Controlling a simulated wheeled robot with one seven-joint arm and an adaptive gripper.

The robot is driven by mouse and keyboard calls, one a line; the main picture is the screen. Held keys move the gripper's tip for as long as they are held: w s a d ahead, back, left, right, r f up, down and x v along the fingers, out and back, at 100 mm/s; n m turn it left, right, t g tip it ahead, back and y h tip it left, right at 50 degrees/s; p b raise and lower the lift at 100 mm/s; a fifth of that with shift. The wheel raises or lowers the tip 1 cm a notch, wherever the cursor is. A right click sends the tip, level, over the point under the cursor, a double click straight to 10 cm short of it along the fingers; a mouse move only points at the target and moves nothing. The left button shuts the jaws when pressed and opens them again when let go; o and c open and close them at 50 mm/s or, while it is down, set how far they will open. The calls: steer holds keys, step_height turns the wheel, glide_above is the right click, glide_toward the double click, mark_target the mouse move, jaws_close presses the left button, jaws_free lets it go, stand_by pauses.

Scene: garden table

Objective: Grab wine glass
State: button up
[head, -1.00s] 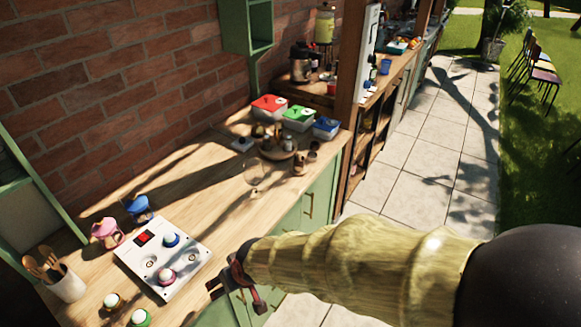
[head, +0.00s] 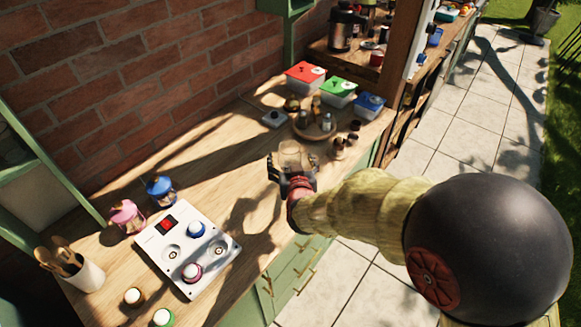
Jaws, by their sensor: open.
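The wine glass (head: 291,153) is a clear, faint shape near the front edge of the wooden counter, in the middle of the head view. My gripper (head: 290,168) is over the counter at the glass, its dark fingers spread and open. The fingers overlap the lower part of the glass in the picture, so its stem and foot are hidden. I cannot tell whether the fingers touch the glass.
A round wooden tray (head: 328,137) with small jars stands behind and right of the glass, near red, green and blue-lidded boxes (head: 305,76). Bare counter lies between.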

mark_target(288, 150)
steer(key=b+x, duration=0.1)
steer(key=x, duration=0.2)
steer(key=shift+w+f+b, duration=0.25)
steer(key=shift+f+b, duration=0.1)
steer(key=shift+f, duration=0.15)
steer(key=shift+w+f, duration=0.1)
steer(key=shift+w, duration=0.4)
steer(key=shift+c, duration=0.2)
steer(key=c, duration=1.7)
